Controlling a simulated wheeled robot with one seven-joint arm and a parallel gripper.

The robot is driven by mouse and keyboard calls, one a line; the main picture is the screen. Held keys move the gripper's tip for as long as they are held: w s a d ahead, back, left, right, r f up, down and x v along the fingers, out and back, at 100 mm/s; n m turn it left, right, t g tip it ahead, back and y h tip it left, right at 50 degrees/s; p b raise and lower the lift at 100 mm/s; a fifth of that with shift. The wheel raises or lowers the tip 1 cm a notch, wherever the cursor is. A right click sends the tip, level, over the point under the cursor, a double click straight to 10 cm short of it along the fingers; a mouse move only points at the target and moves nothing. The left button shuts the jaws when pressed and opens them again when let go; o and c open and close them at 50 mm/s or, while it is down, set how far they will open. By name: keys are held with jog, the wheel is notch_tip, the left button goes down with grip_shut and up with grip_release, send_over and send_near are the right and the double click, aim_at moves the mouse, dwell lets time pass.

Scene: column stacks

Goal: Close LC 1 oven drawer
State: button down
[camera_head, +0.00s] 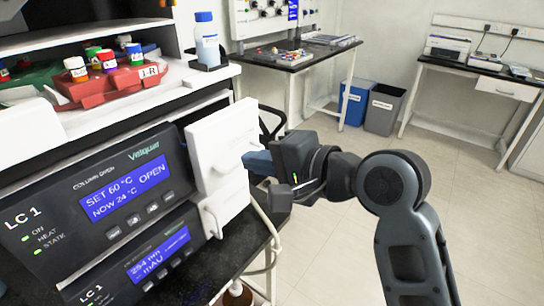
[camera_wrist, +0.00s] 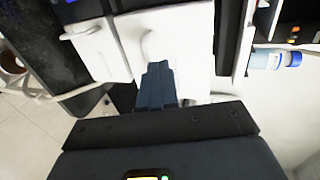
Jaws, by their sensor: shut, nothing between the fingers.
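The LC 1 column oven (camera_head: 125,185) is the dark unit at the left of the head view. Its blue display reads SET 60 °C, NOW 24 °C and OPEN. Its white drawer front (camera_head: 222,135) stands at the unit's right end; how far it sticks out is hard to tell. The front also fills the upper middle of the wrist view (camera_wrist: 185,45), with a white handle. My gripper (camera_head: 254,163) is shut and empty, its blue fingers pointing at the white front. In the wrist view the fingertips (camera_wrist: 159,68) are at or very close to the front, beside the handle; contact cannot be told.
A second LC 1 unit (camera_head: 160,255) reading 254 nm sits below, with its own white front and handle (camera_head: 211,220). Above are a red vial rack (camera_head: 110,85) and a blue-capped bottle (camera_head: 207,45). Pale tubing hangs at the right end. Open floor (camera_head: 330,200) lies right.

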aim_at(222, 148)
jog(key=shift+x, duration=2.6)
jog(key=shift+w+a+r+p, duration=0.1)
jog(key=shift+w+a+p, duration=0.3)
jog(key=shift+w+a, duration=0.4)
jog(key=shift+w+a+p, duration=0.35)
jog(key=shift+w+a, duration=0.25)
jog(key=shift+a, duration=0.45)
jog(key=shift+r, duration=0.15)
